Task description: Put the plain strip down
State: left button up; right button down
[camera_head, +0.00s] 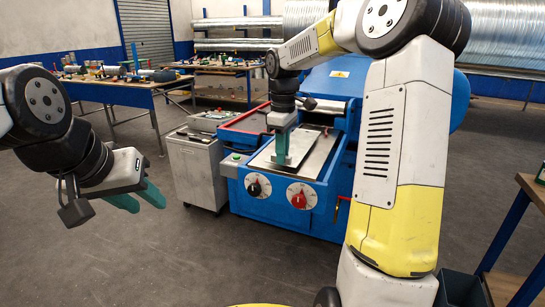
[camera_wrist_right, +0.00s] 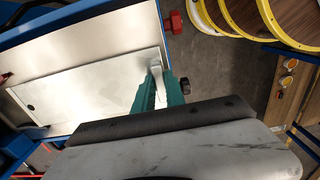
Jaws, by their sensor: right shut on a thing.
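The plain strip (camera_wrist_right: 95,83) is a flat pale metal plate with a small dark hole near its far left end in the right wrist view. My right gripper (camera_wrist_right: 158,82) has its teal fingers closed at the strip's right end. In the head view the right gripper (camera_head: 282,150) points down over the blue machine's bed, and the strip (camera_head: 263,160) lies flat over that bed. I cannot tell whether it touches the bed or sits just above it. My left gripper (camera_head: 139,197) is empty, its two teal fingers apart, in the air left of the machine.
The blue machine (camera_head: 278,205) has two dials on its front and a metal bed (camera_head: 318,157). A grey cabinet (camera_head: 197,170) stands left of it. Work tables (camera_head: 120,85) with small items stand behind. Yellow-rimmed rings (camera_wrist_right: 237,15) show at upper right in the wrist view. Open floor lies at left.

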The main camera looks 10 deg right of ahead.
jog(key=shift+f, duration=0.75)
jog(key=c, duration=1.4)
grip_release()
notch_tip(320, 180, up, 12)
jog(key=shift+s+a+f+m+t+y, duration=0.35)
jog(key=shift+s+f+m+t, duration=1.05)
jog(key=shift+s, duration=2.65)
jog(key=shift+s+a+f+m+t+y, duration=0.55)
jog(key=shift+s+m, duration=1.6)
jog(key=shift+s, duration=1.9)
jog(key=shift+s+a+f+m+t+y, duration=0.2)
jog(key=shift+s+f+m+t, duration=0.9)
jog(key=shift+s, duration=2.95)
